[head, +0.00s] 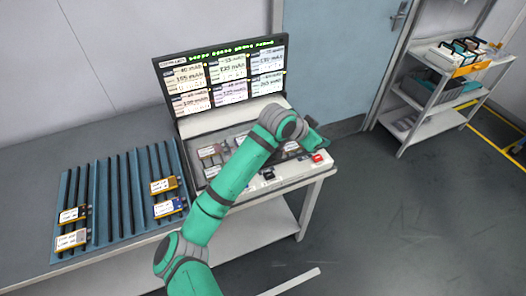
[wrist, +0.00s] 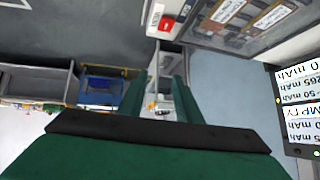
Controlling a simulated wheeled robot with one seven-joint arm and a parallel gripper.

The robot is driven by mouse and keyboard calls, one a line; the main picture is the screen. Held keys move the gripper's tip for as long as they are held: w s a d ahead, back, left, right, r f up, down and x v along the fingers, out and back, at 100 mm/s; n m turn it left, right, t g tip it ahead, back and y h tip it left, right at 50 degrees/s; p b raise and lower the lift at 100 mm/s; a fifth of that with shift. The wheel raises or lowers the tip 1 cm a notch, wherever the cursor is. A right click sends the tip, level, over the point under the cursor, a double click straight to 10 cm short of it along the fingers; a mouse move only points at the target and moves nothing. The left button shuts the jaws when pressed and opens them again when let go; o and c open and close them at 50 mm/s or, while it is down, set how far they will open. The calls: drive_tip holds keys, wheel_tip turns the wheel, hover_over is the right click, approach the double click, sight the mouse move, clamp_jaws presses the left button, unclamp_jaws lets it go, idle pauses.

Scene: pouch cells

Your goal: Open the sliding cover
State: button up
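The tester (head: 300,172) stands on the bench, with a recessed bay behind its pale front ledge. Labelled pouch cells (head: 209,152) lie in the bay, partly hidden by my arm. The wrist view shows the cells (wrist: 228,9) inside a grey frame, seemingly under a clear pane; I cannot tell how far the sliding cover extends. A small black part (head: 268,175) sits on the front ledge, with a red button (head: 317,158) at its right end. My gripper (head: 322,143) is above the tester's right end. In the wrist view its fingers (wrist: 158,90) are apart and empty.
A display panel (head: 222,75) rises behind the bay. A blue ribbed rack (head: 113,196) with several cells lies to the left on the bench. A shelf trolley (head: 435,95) stands at the right by a blue door (head: 340,60). The floor in front is clear.

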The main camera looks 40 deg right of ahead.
drive_tip(key=w+a+r+m+t+y, duration=0.2)
drive_tip(key=w+a+y, duration=0.7)
drive_tip(key=a, duration=0.6)
drive_tip(key=f, duration=0.3)
drive_tip(key=w+f, duration=0.1)
drive_tip(key=f, duration=0.1)
drive_tip(key=d+f, duration=0.1)
drive_tip(key=f, duration=0.2)
drive_tip(key=shift+w+f, duration=0.35)
drive_tip(key=shift+w+a+f, duration=0.1)
drive_tip(key=shift+w+f, duration=0.05)
drive_tip(key=shift+f, duration=0.3)
drive_tip(key=shift+w, duration=0.1)
clamp_jaws()
